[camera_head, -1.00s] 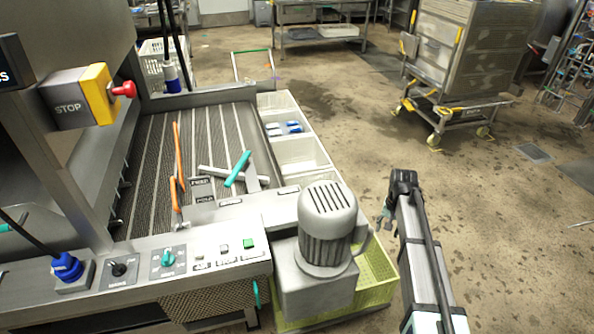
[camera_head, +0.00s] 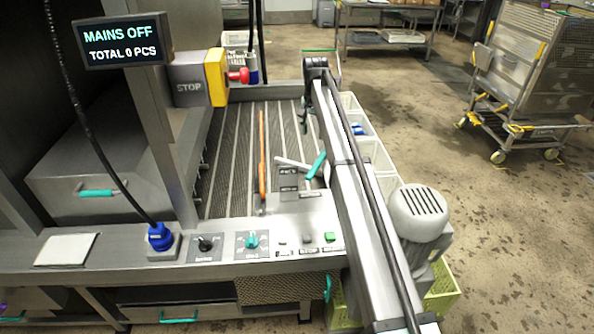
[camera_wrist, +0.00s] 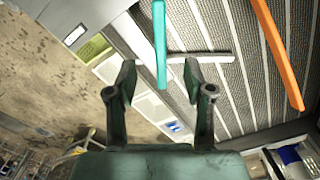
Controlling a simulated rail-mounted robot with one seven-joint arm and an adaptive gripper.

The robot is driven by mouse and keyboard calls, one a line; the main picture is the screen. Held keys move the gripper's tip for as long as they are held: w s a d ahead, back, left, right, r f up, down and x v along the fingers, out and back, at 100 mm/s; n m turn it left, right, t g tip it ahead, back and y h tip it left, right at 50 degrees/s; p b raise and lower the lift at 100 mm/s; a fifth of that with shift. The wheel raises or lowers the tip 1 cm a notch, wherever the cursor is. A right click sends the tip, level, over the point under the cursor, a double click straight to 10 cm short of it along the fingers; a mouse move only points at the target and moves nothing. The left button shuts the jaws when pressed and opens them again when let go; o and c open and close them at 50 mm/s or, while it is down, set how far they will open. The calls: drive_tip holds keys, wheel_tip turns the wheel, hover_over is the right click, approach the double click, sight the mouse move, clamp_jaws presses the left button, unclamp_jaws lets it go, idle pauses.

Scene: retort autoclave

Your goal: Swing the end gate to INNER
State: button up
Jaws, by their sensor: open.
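The end gate appears to be the pale grey bar (camera_head: 292,163) with a teal handle (camera_head: 316,166), lying near the front end of the ribbed conveyor bed. In the wrist view the grey bar (camera_wrist: 205,58) runs across the slats, and the teal handle (camera_wrist: 160,45) points down between my fingers. My gripper (camera_head: 303,118) is open and empty over the bed's right side, beyond the handle in the head view. My forearm hides part of the bed's right edge.
An orange rail (camera_head: 262,155) runs along the bed. Two dark label plates (camera_head: 289,178) sit near the gate. White bins (camera_head: 372,152) line the right side, and a grey motor (camera_head: 418,215) stands at front right. A STOP box (camera_head: 190,85) overhangs the left.

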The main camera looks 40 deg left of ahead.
sight(312, 171)
wheel_tip(312, 171, down, 17)
drive_tip(key=p, duration=0.4)
drive_tip(key=shift+w+f+p, duration=0.1)
drive_tip(key=shift+f+p, duration=0.1)
drive_tip(key=shift+p, duration=0.15)
drive_tip(key=shift+d, duration=0.1)
clamp_jaws()
